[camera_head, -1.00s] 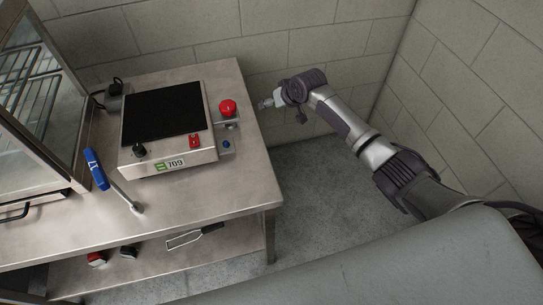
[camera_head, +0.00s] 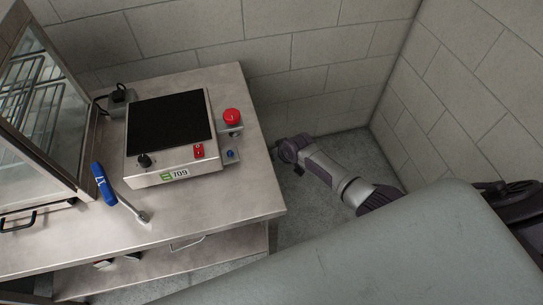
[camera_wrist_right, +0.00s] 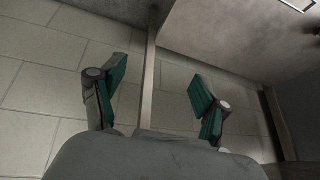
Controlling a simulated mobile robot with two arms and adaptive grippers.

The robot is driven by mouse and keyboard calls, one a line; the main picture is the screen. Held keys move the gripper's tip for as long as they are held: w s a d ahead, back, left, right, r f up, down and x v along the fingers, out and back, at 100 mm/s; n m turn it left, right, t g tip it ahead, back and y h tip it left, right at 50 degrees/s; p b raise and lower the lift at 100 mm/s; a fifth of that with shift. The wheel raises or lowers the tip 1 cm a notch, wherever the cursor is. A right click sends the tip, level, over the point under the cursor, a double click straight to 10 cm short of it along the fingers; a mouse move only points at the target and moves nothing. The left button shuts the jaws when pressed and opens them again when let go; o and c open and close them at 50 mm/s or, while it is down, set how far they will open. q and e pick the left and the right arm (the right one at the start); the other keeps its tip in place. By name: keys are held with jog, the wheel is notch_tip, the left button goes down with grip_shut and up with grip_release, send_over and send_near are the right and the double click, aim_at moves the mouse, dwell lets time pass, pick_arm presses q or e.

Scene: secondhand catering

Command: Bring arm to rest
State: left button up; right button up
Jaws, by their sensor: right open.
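My right arm reaches in from the right in the head view, beside the right edge of the steel table (camera_head: 225,200). Its wrist end is low next to that edge, and the fingers can hardly be made out there. In the right wrist view my right gripper (camera_wrist_right: 155,92) is open and empty, its two green-padded fingers wide apart. A table leg and the wall show behind the gap. My left gripper is not in view.
An induction hob (camera_head: 170,125) with a red button (camera_head: 232,117) stands on the table. A blue-handled tool (camera_head: 104,184) lies in front of it. A glass cabinet (camera_head: 40,110) is at left. Block walls (camera_head: 330,60) close the corner; grey floor (camera_head: 350,150) shows between.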

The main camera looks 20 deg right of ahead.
jog(key=shift+s+f, duration=0.25)
jog(key=shift+f, duration=0.1)
dwell(0.3)
jog(key=s+f+g, duration=0.1)
jog(key=s+f, duration=0.9)
jog(key=s, duration=0.1)
jog(key=s+f+g, duration=0.1)
jog(key=s+f, duration=0.3)
jog(key=s, duration=0.8)
jog(key=s+f+n+g+h, duration=0.1)
jog(key=s+f, duration=0.3)
jog(key=s, duration=0.9)
jog(key=s+f+n+g, duration=0.1)
jog(key=s+f, duration=0.3)
jog(key=s, duration=0.8)
jog(key=shift+s+d+f+g, duration=0.15)
jog(key=shift+s+f+g, duration=0.05)
jog(key=shift+f+g, duration=0.1)
